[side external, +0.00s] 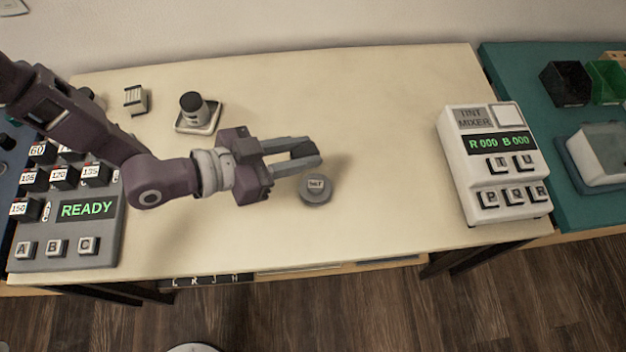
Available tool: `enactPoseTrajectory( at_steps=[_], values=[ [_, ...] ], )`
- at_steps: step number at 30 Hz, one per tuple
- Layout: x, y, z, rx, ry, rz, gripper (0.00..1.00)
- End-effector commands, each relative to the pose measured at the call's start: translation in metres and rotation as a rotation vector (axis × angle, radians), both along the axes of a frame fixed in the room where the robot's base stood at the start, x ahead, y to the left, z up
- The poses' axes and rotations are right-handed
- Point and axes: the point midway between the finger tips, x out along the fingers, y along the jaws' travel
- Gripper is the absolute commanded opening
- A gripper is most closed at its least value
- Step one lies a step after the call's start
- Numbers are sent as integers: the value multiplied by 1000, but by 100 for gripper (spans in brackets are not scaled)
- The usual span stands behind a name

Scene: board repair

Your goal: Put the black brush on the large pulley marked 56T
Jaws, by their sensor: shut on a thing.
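My gripper (314,153) is shut on a small dark thing between its fingertips, which looks like the black brush (302,150). The fingers hide much of it. A round grey pulley (316,196) with a white label on top lies on the cream table. Its label is small and I cannot read it surely as 56T. The gripper's tips are just behind the pulley in the picture, and look a little above the table. The brush appears apart from the pulley.
A white base with a black-topped cylinder (194,106) and a small striped block (135,99) stand at the back left. A grey READY panel (100,240) is at left, a white tint mixer (480,165) at right.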

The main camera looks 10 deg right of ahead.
Motion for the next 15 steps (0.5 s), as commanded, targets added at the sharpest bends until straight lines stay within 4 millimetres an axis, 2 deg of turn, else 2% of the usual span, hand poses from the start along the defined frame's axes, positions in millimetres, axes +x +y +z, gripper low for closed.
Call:
enactPoseTrajectory(
  at_steps=[1,3,7,15],
  values=[
    [-1,-11,5,-7,3,9,0],
    [0,-18,0,-10,12,22,0],
    [0,-20,-32,-10,16,28,0],
    [0,-19,-81,-11,12,26,0]
  ],
)
